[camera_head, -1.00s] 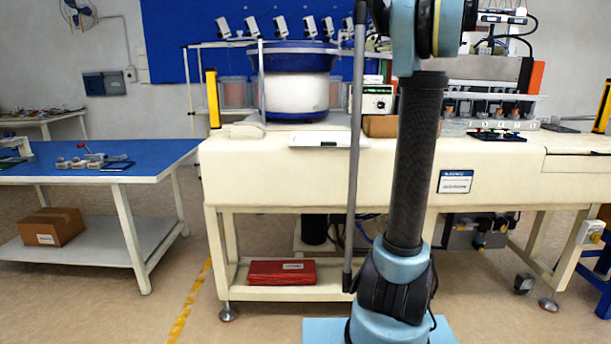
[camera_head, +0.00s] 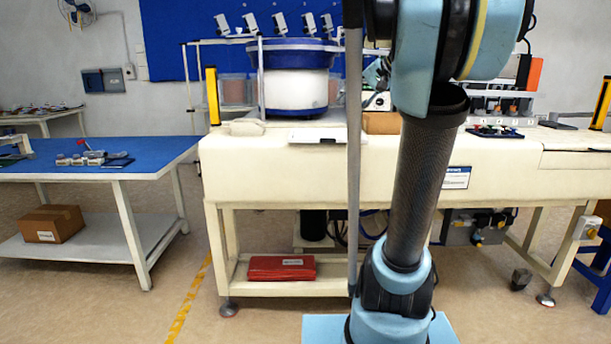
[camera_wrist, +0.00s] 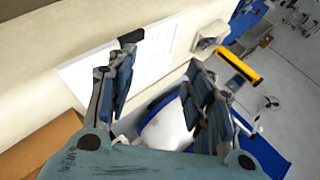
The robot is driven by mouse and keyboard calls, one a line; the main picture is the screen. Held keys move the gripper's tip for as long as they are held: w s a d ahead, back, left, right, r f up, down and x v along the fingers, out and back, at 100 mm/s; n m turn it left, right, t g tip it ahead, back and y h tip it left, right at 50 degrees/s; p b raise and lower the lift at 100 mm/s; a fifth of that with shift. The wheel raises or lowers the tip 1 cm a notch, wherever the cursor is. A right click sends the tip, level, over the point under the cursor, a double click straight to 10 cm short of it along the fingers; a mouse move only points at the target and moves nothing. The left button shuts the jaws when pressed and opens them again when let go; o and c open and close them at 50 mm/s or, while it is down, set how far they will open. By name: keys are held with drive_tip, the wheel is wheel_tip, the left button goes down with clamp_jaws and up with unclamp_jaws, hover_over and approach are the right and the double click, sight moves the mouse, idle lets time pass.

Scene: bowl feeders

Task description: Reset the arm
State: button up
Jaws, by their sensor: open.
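My gripper (camera_wrist: 163,53) shows in the wrist view with its two dark blue-grey fingers spread apart and nothing between them. The gripper there is mostly hidden behind the arm.
The bowl feeder (camera_head: 295,90), white with a blue rim, stands on the cream bench (camera_head: 270,165). A brown box (camera_head: 381,123) sits right of it. A yellow post (camera_head: 212,95) stands left. A blue-topped table (camera_head: 60,157) is at left; floor between is clear.

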drive_tip(key=s+d+f+n+g+h, duration=0.1)
drive_tip(key=s+f+h, duration=0.3)
drive_tip(key=s+f, duration=1)
drive_tip(key=s+d+f+n+g+h, duration=0.2)
drive_tip(key=s+f, duration=1.2)
drive_tip(key=f, duration=0.9)
drive_tip(key=shift+s+d+n+g+h, duration=0.35)
drive_tip(key=shift+d+h, duration=0.3)
drive_tip(key=shift+h, duration=0.25)
drive_tip(key=shift+w, duration=0.1)
drive_tip(key=shift+w+f, duration=0.2)
drive_tip(key=shift+w, duration=0.25)
drive_tip(key=shift+o, duration=0.4)
